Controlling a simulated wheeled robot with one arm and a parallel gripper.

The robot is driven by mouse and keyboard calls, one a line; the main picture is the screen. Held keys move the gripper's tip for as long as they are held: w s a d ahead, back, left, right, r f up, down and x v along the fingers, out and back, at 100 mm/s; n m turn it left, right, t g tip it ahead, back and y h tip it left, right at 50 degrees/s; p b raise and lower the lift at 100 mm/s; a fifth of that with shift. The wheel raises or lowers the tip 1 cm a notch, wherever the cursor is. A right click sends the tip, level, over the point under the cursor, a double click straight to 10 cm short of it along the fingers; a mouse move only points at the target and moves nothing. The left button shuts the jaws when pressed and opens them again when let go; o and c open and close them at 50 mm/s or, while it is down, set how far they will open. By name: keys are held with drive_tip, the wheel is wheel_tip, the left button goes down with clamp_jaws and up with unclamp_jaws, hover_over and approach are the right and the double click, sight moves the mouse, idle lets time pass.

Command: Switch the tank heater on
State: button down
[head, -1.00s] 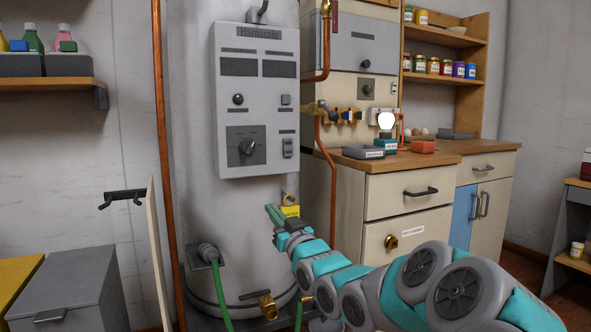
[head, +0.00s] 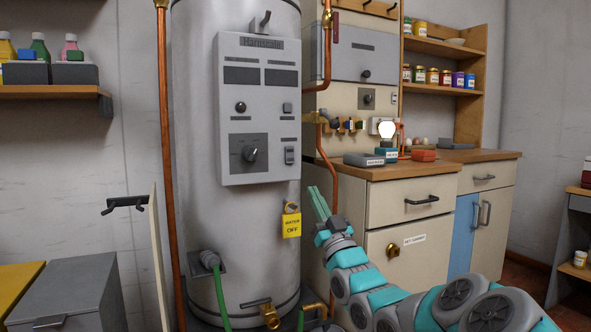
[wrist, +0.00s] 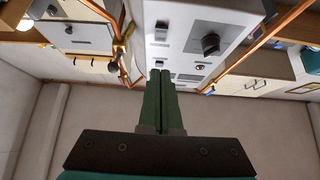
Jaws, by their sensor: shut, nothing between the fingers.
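The tank heater (head: 187,150) is a tall grey cylinder left of centre in the head view. Its control panel (head: 230,171) carries a large dark dial (head: 250,153), a round knob (head: 241,106), a small square button (head: 287,107) and a rocker switch (head: 290,155). The panel also shows in the wrist view (wrist: 228,25), above the fingertips. A yellow tag (head: 292,225) reading "WATER OFF" hangs from a brass padlock below the panel. My gripper (head: 319,204) is shut and empty, right of the tag and lower than the panel. Its green fingers point up in the wrist view (wrist: 161,100).
Copper pipes (head: 165,150) run up both sides of the tank. A wooden-topped cabinet (head: 400,171) with a lit bulb (head: 387,131) stands at right. A thin open panel (head: 157,250) and grey bin (head: 80,285) stand at left.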

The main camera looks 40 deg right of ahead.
approach(291, 157)
wheel_tip(291, 157, up, 4)
drive_tip(key=shift+w+d+f+p, duration=0.1)
drive_tip(key=shift+w+d+p, duration=0.1)
drive_tip(key=shift+w, duration=0.9)
drive_tip(key=shift+w+d+f+p, duration=0.15)
drive_tip(key=shift+w+d, duration=0.1)
drive_tip(key=shift+w, duration=0.85)
